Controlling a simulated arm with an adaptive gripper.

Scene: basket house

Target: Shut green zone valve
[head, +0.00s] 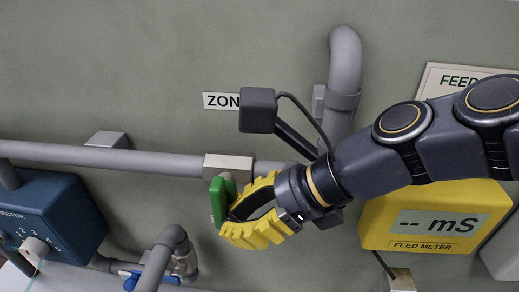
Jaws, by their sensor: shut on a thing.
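The green zone valve handle (222,196) sits just below a pale valve body (228,167) on the grey horizontal pipe. The handle stands roughly upright in the picture, angled down from the pipe. My gripper (238,212), with yellow ribbed fingers, reaches in from the right and is shut on the green handle. The fingers and wrist hide part of the handle and the pipe behind. A label starting with "ZON" (221,101) is on the wall above, its rest hidden by my arm.
A blue injector box (60,215) stands at lower left. A pipe with a blue handle (131,279) is below the gripper to the left. A yellow feed meter (425,235) hangs at right under my arm. A thick vertical pipe (344,75) rises behind my wrist.

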